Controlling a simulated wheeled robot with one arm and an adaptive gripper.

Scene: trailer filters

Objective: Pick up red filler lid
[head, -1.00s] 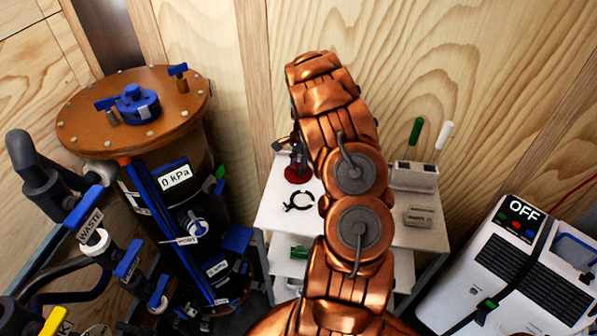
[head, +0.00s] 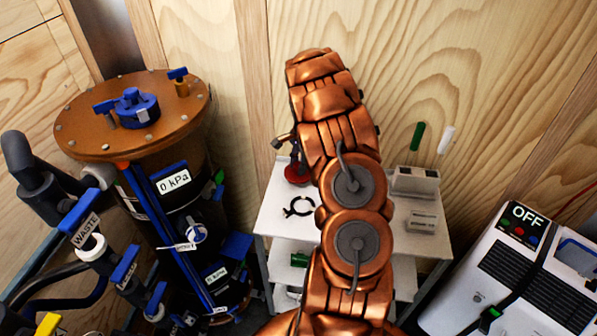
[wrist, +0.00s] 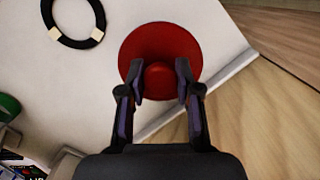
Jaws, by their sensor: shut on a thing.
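The red filler lid (wrist: 190,45) is a round red disc with a raised knob in the middle. In the wrist view my gripper (wrist: 160,80) has one dark finger on each side of the knob and is shut on it. In the head view the lid (head: 297,174) shows at the back left of the white cart (head: 268,222), left of my copper arm. Part of my gripper (head: 285,143) shows just above it; the rest is hidden behind my arm. Whether the lid touches the cart top is hard to tell.
A black ring (head: 299,207) with pale pads lies on the cart in front of the lid; it also shows in the wrist view (wrist: 73,43). A wooden wall rises behind. A brown-topped tank (head: 130,112) stands left, a white unit marked OFF (head: 528,268) right.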

